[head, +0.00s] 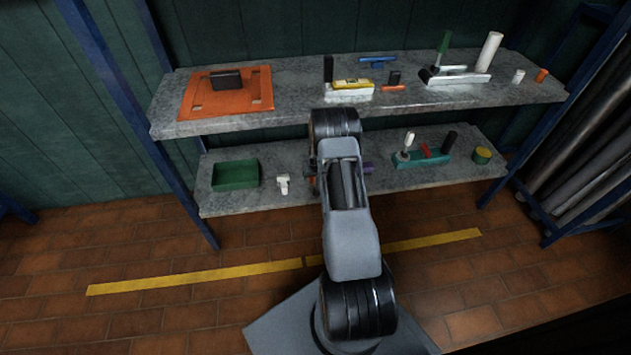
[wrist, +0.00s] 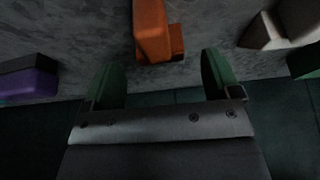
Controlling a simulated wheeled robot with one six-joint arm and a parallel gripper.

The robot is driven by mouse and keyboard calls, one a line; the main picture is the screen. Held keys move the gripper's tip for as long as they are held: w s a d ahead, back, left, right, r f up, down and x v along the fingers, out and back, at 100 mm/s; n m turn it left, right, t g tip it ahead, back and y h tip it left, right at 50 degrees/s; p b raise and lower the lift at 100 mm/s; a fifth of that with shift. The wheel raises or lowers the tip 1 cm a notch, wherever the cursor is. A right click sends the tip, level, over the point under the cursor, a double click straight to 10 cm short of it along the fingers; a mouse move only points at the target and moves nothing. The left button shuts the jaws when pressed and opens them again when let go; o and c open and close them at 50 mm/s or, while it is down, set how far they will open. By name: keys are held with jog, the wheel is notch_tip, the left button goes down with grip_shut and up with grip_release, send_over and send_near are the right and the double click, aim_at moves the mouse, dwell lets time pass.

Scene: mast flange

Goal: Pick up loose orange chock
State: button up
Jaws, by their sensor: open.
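In the wrist view an orange chock (wrist: 150,28), a block with a smaller stepped part at its right side, lies on a grey speckled surface. My gripper (wrist: 161,74) is open, with one green-padded finger on each side of the chock's line. Clear gaps show on both sides, and nothing is held. The chock's near end lies about level with the fingertips in the picture; the height between them is hard to judge. In the head view my arm reaches to the lower shelf (head: 420,182) and hides the gripper and most or all of the chock.
A purple piece (wrist: 28,86) lies left in the wrist view, a pale block (wrist: 262,32) right. The lower shelf also holds a green bin (head: 236,175) and a green fixture (head: 425,160). The upper shelf (head: 300,108), with an orange plate (head: 205,102) and tools, overhangs it.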

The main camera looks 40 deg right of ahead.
jog(key=b+x, duration=0.1)
jog(key=x, duration=0.2)
jog(key=shift+f, duration=0.1)
jog(key=shift+c, duration=0.3)
jog(key=c, duration=1)
